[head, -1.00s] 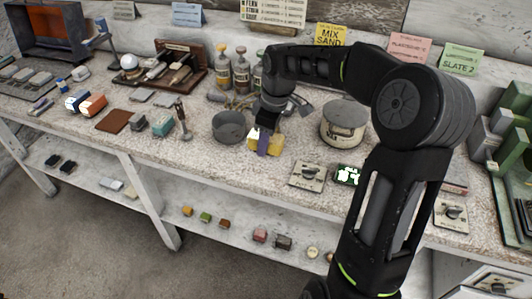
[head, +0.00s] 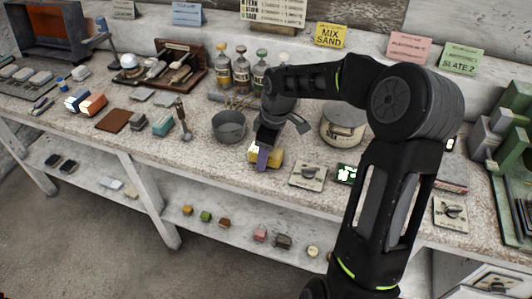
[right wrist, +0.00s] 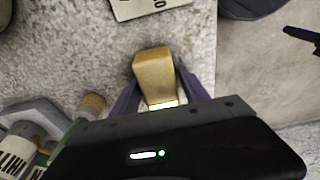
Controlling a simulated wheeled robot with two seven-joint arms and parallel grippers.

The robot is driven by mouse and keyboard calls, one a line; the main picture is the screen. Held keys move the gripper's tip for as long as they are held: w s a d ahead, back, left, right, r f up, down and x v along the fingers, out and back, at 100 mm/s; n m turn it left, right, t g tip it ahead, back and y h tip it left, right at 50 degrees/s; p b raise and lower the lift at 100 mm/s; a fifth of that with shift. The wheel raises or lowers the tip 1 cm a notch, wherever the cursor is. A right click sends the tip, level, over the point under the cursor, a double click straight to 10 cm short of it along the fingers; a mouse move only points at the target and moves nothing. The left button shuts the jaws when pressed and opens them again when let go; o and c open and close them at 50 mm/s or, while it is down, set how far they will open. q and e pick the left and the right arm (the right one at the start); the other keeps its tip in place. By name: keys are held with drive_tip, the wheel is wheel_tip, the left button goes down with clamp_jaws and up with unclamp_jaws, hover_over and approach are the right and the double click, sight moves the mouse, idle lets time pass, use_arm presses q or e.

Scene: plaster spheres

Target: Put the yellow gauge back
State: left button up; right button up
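The yellow gauge (head: 272,157) is a small yellow block at the front middle of the speckled worktop. My right gripper (head: 262,160), with purple fingers, is on it. In the right wrist view the gauge (right wrist: 154,74) sits between the two purple fingers (right wrist: 158,92), which press against both its sides. Whether its underside touches the worktop I cannot tell. My left gripper is in neither view.
A grey bowl (head: 229,126) stands just left of the gauge, and a pale lidded tub (head: 343,124) to its right. A plate with a knob (head: 308,175) lies at the front right. Several bottles (head: 242,75) stand behind. The worktop's front edge is close.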

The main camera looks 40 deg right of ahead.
drive_tip(key=shift+o, duration=0.8)
drive_tip(key=shift+r, duration=0.5)
wheel_tip(320, 180, up, 11)
drive_tip(key=s+d, duration=0.1)
drive_tip(key=shift+s, duration=0.25)
drive_tip(key=shift+r, duration=0.1)
